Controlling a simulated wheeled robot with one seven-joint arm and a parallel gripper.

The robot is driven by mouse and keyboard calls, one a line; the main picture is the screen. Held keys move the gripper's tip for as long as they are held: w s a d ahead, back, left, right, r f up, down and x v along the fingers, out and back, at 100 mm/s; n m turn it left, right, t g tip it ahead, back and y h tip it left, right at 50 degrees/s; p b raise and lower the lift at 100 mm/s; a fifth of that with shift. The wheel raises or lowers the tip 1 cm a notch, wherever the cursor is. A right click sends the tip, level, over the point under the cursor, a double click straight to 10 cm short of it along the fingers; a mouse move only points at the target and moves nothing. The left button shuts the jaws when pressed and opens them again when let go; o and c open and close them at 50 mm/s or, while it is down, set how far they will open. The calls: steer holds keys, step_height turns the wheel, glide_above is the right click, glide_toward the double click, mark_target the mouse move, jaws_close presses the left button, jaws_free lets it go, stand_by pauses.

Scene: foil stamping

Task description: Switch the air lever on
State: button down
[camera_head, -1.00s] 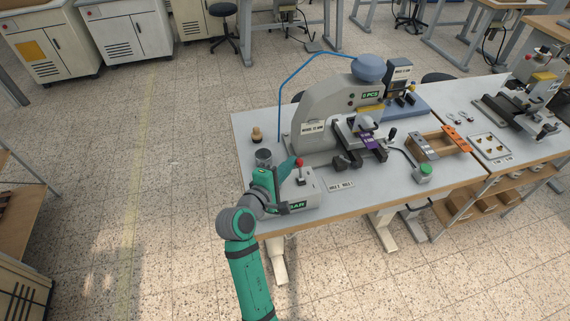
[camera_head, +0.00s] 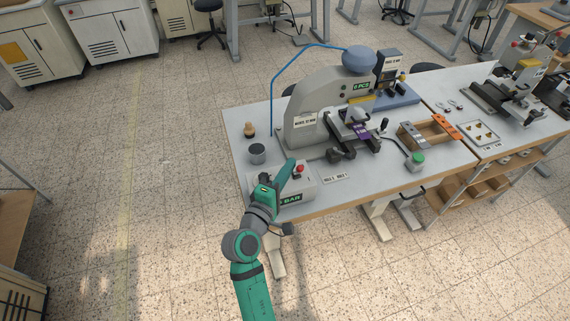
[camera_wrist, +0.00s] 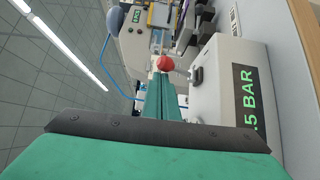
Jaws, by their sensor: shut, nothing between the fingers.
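The air lever has a red ball knob (camera_head: 299,169) on a short stem, on top of a pale grey box (camera_head: 308,186) at the table's near left corner. The box's green display (camera_head: 290,199) reads "BAR"; in the wrist view the display (camera_wrist: 243,95) shows a 5 before BAR. My gripper (camera_head: 290,164) is shut and empty, just left of the knob in the head view. In the wrist view the red knob (camera_wrist: 165,63) is just beyond the shut fingertips (camera_wrist: 163,80), its stem running right to the box. I cannot tell whether they touch.
A grey cup (camera_head: 257,154) and a small wooden-topped stamp (camera_head: 249,130) stand behind the box. The grey press (camera_head: 320,95) stands beyond, with a blue hose. A green button (camera_head: 417,158) and an open wooden tray (camera_head: 430,130) are to the right.

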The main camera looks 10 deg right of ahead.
steer(key=shift+s+d+f, duration=0.15)
steer(key=shift+s+f, duration=0.05)
steer(key=shift+s, duration=0.3)
stand_by(0.4)
steer(key=shift+w+a+r, duration=0.25)
steer(key=shift+w+a, duration=0.1)
steer(key=shift+w+a+r, duration=0.8)
steer(key=shift+w+a, duration=0.2)
steer(key=shift+w, duration=0.1)
steer(key=s+a+f, duration=0.4)
steer(key=s+a, duration=0.1)
steer(key=s, duration=0.2)
steer(key=shift+s+a, duration=0.15)
steer(key=shift+a, duration=0.2)
